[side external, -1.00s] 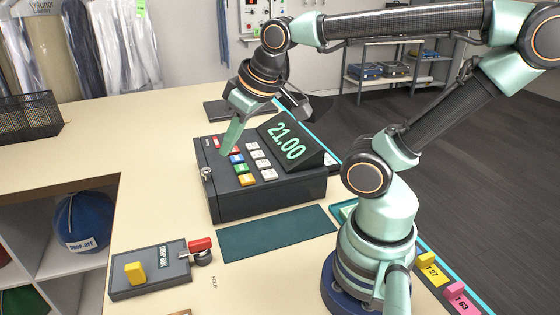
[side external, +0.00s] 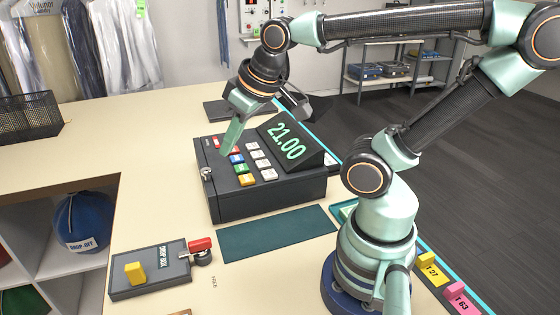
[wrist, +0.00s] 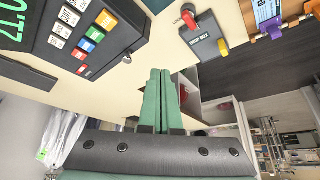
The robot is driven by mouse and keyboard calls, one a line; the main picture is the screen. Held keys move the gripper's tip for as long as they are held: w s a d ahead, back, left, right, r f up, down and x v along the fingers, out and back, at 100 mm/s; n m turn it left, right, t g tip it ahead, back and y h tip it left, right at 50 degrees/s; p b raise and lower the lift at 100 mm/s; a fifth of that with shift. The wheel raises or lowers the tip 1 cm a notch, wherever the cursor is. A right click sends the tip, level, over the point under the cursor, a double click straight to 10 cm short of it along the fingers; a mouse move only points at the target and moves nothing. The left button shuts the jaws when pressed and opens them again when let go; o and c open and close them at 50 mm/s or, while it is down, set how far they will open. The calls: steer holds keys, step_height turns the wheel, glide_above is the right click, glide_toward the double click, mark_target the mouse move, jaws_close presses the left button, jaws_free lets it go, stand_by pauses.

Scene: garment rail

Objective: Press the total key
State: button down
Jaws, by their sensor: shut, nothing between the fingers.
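The dark cash register (side external: 262,203) stands on the counter, with a display reading 21.00 (side external: 286,141). Its top carries white keys and a column of coloured keys, including blue (side external: 237,159), green (side external: 241,168) and orange (side external: 247,180). My gripper (side external: 226,153) is shut and empty, pointing down near the red and blue keys. It partly hides the red key end. In the wrist view, the shut fingertips (wrist: 160,71) appear against the counter, off to the side of the register (wrist: 125,38).
A teal mat (side external: 277,233) lies in front of the register. A wire basket (side external: 28,117) is at the far left. A dark flat pad (side external: 226,108) lies behind the register.

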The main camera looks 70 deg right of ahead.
steer(key=m+g, duration=0.6)
steer(key=m, duration=2.1)
glide_above(242, 168)
steer(key=shift+w, duration=0.1)
step_height(242, 168, down, 14)
steer(key=shift+r, duration=0.1)
